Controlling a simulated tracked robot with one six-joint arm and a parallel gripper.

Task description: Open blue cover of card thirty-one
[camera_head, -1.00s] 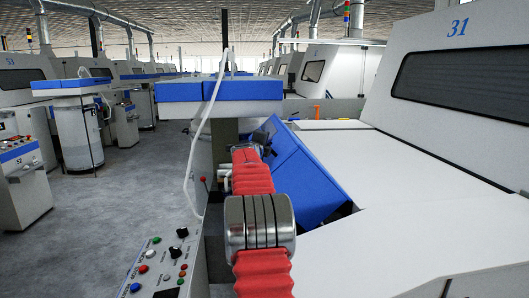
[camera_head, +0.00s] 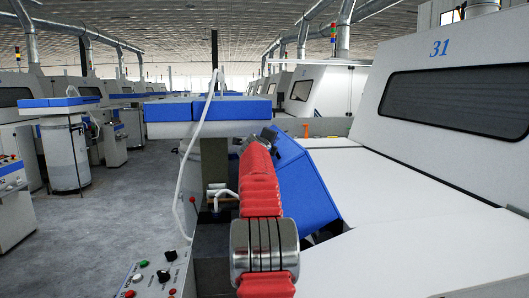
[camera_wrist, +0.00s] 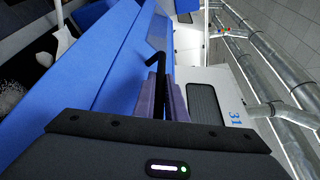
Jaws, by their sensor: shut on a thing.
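The blue cover (camera_head: 303,182) of card thirty-one (camera_head: 440,120) stands tilted along the left side of the machine's white top in the head view. In the wrist view the blue cover (camera_wrist: 85,85) fills the left and centre. A black bent handle (camera_wrist: 155,60) sticks out from the cover. My gripper (camera_wrist: 166,95) is shut on the handle, its purple-grey fingers on either side of it. In the head view my red-sleeved arm reaches up to the cover's upper end, where my gripper (camera_head: 258,136) is small and partly hidden.
A blue-topped unit (camera_head: 208,110) with a white hose (camera_head: 198,140) stands just left of my arm. A control panel (camera_head: 155,278) with buttons is at lower left. The grey aisle floor (camera_head: 110,215) is open on the left. Ducts (camera_wrist: 270,60) run overhead.

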